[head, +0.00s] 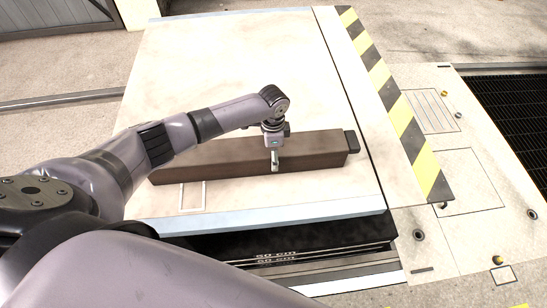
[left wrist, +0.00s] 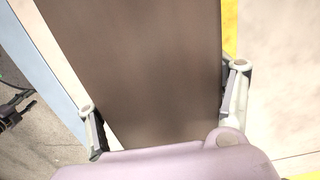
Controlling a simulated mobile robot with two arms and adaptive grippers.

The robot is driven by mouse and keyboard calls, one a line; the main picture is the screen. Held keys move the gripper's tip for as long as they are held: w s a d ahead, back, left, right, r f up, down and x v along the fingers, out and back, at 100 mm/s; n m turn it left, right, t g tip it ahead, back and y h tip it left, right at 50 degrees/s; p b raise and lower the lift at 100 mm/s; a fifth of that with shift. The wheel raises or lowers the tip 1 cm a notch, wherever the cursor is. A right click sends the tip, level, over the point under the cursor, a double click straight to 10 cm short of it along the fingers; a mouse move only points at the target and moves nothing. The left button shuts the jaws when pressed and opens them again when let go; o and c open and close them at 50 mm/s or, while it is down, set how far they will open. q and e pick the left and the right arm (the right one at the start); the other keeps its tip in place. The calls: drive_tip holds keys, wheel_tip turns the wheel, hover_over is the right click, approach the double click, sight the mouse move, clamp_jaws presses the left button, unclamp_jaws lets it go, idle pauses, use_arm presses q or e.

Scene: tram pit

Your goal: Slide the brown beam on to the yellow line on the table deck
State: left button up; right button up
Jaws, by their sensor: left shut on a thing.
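The long brown beam (head: 225,157) lies across the pale table deck (head: 235,60), near its front edge, with a dark block at its right end. It also fills the middle of the left wrist view (left wrist: 145,60). My left gripper (head: 274,160) reaches down over the beam right of its middle and is shut on it, one finger on each side. The fingers also show in the left wrist view (left wrist: 162,88). There a yellow strip (left wrist: 229,28) shows along the beam's right side; how much lies under the beam is hidden. My right gripper is not in view.
A black and yellow hazard strip (head: 395,100) runs along the deck's right side. A pale outlined rectangle (head: 193,196) lies in front of the beam's left part. A dark grating (head: 515,110) is at the far right. The deck behind the beam is clear.

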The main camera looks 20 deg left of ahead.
use_arm(q)
drive_tip(key=shift+w+a+b, duration=0.55)
drive_tip(key=shift+w+b, duration=0.1)
drive_tip(key=shift+w, duration=0.25)
drive_tip(key=shift+w+a+b, duration=0.5)
drive_tip(key=shift+w+b, duration=0.1)
drive_tip(key=shift+w, duration=0.3)
drive_tip(key=shift+w+a+b, duration=0.4)
drive_tip(key=shift+w+b, duration=0.2)
drive_tip(key=shift+w+a+b, duration=0.2)
drive_tip(key=shift+w+b, duration=0.25)
drive_tip(key=shift+w+a+b, duration=0.25)
drive_tip(key=shift+w+b, duration=0.1)
drive_tip(key=shift+b, duration=0.05)
drive_tip(key=shift+w+a+r, duration=0.1)
drive_tip(key=shift+w, duration=0.1)
drive_tip(key=o, duration=2)
drive_tip(key=shift+s, duration=0.1)
